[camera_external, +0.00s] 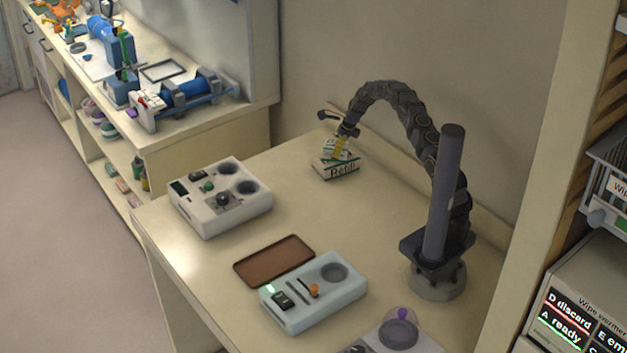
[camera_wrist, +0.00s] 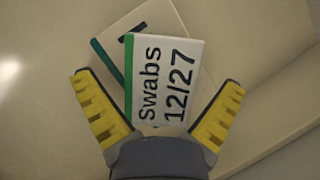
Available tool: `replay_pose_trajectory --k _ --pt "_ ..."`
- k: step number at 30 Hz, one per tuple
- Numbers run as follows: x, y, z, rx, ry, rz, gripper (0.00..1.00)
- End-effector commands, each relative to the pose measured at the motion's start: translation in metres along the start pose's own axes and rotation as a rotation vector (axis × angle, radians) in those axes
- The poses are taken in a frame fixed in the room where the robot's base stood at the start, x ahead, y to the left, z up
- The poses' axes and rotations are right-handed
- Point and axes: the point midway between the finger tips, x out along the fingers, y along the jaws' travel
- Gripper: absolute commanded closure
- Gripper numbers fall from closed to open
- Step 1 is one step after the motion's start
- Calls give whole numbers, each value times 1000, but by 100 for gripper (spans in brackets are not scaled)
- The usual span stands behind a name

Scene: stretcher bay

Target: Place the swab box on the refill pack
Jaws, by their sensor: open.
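The swab box (camera_wrist: 165,75), white with a green edge and the words "Swabs 12/27", lies on top of the refill pack (camera_wrist: 112,42) in the wrist view, turned at an angle to it. In the external view the refill pack (camera_external: 336,170) lies flat on the table near the wall, with the small swab box (camera_external: 337,150) on it. My gripper (camera_wrist: 160,108) is open, its yellow fingers spread on both sides of the swab box's near end, with gaps visible. In the external view my gripper (camera_external: 341,143) is just above the boxes and partly hides them.
A white device (camera_external: 220,197) stands on the table's left side. A brown tray (camera_external: 274,261) and a pale blue device (camera_external: 314,291) lie in front. Another device (camera_external: 395,338) is at the near edge. The table around the refill pack is clear, with the wall behind.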

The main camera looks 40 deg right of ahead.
Motion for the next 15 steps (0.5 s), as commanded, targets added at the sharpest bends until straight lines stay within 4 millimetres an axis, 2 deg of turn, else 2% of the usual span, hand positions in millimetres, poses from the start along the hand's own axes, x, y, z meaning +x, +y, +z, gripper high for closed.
replay_pose_trajectory --k 5,15 --pt "-12 -1 1 0 -1 -3 3" --pt "-83 0 1 1 -2 -3 3"
